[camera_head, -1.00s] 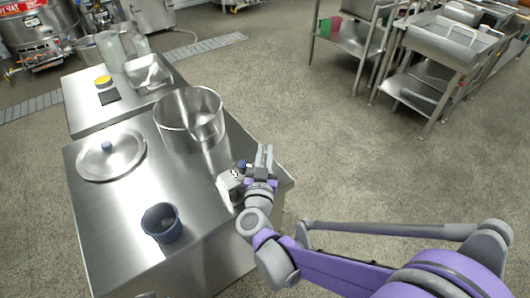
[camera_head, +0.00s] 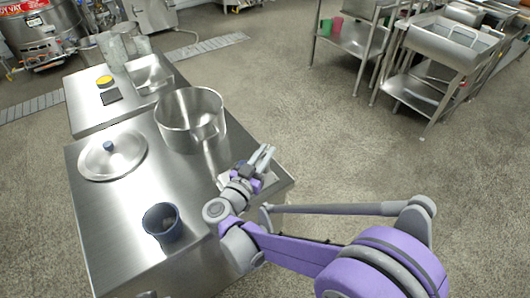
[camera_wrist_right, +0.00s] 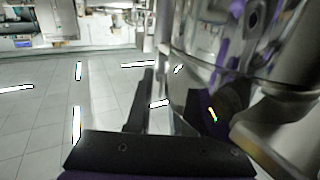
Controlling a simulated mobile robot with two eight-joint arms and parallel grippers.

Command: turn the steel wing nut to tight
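I cannot make out the steel wing nut in either current view. My right gripper (camera_head: 265,154) is over the right edge of the steel table (camera_head: 110,220), its fingertips pointing up and right in the head view. Its two fingers look parted with a narrow gap, and I see nothing held between them. In the right wrist view, a dark finger (camera_wrist_right: 143,100) is beside a large shiny steel body (camera_wrist_right: 225,60). My left gripper does not show.
A large steel pot (camera_head: 190,125) stands just behind the right gripper. A round lid with a blue knob (camera_head: 109,146) and a dark blue cup (camera_head: 162,222) are on the table. Steel carts (camera_head: 440,60) stand far right. The floor between is clear.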

